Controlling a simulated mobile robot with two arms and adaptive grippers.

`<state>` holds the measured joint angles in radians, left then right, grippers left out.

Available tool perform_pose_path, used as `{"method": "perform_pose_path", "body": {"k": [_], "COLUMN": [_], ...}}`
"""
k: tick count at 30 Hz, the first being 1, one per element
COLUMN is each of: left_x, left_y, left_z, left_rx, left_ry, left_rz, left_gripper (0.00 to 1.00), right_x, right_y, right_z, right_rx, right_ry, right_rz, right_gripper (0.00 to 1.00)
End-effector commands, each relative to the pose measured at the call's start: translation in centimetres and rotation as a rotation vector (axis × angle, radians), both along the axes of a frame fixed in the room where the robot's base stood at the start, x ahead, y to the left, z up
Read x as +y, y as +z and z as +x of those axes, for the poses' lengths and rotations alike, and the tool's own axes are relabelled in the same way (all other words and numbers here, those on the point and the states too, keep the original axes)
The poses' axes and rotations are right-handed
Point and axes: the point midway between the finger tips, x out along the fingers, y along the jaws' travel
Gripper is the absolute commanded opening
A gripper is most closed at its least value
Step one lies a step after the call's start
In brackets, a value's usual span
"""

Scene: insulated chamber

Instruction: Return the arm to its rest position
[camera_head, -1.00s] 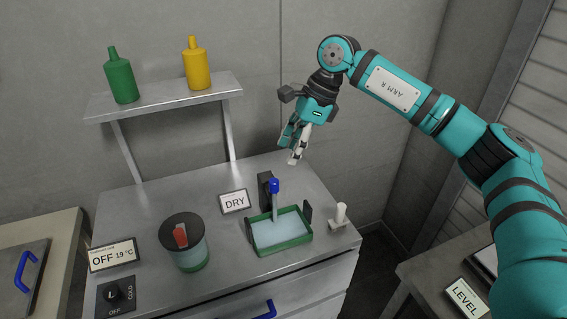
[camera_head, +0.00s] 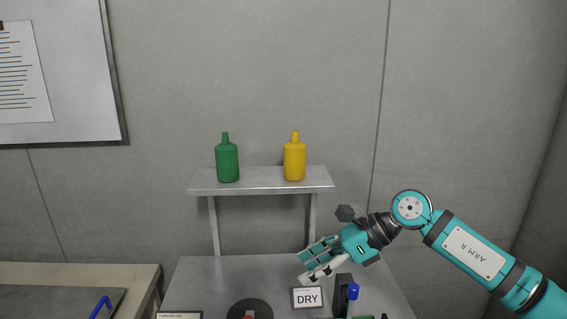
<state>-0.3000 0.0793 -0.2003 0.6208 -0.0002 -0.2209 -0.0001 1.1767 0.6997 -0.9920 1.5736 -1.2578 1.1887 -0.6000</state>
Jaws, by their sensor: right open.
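My right arm (camera_head: 473,250) comes in from the lower right, bent at a joint above the steel cabinet top. My right gripper (camera_head: 312,262) is open and empty, its fingers pointing left over the cabinet top, just above the DRY sign in the picture. My left gripper is not in view.
A steel shelf (camera_head: 262,188) holds a green bottle (camera_head: 227,161) and a yellow bottle (camera_head: 294,160). The DRY sign (camera_head: 307,299), a dark block with a blue-topped item (camera_head: 353,292) and a dark round lid (camera_head: 249,308) are on the cabinet top (camera_head: 200,277). A whiteboard (camera_head: 85,75) hangs upper left.

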Motion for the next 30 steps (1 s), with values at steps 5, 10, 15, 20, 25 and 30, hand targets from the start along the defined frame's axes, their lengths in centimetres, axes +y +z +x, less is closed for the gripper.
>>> {"method": "perform_pose_path", "body": {"k": [5,10,15,20,25,30], "left_x": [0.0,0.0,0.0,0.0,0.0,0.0], "left_y": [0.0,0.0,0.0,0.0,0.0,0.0], "left_z": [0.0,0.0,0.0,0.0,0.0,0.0], "left_rx": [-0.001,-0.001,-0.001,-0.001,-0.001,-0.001], "left_ry": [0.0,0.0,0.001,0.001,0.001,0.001], "left_rz": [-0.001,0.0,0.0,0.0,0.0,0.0], "left_gripper": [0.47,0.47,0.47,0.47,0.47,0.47], "right_x": [9.3,7.7,0.0,-6.8,-11.0,-12.6], "right_y": [4.1,7.2,2.3,-7.6,-17.4,-22.8], "right_z": [-3.5,-2.2,-0.2,-2.6,-9.5,-16.5], "right_rx": [0.259,0.632,1.066,1.425,-1.542,-1.363], "right_ry": [-0.162,-0.495,-0.978,-1.496,1.848,1.817], "right_rz": [0.659,1.214,1.648,1.884,-1.779,-1.43], "right_gripper": [0.47,0.47,0.47,0.47,0.47,0.47]}}
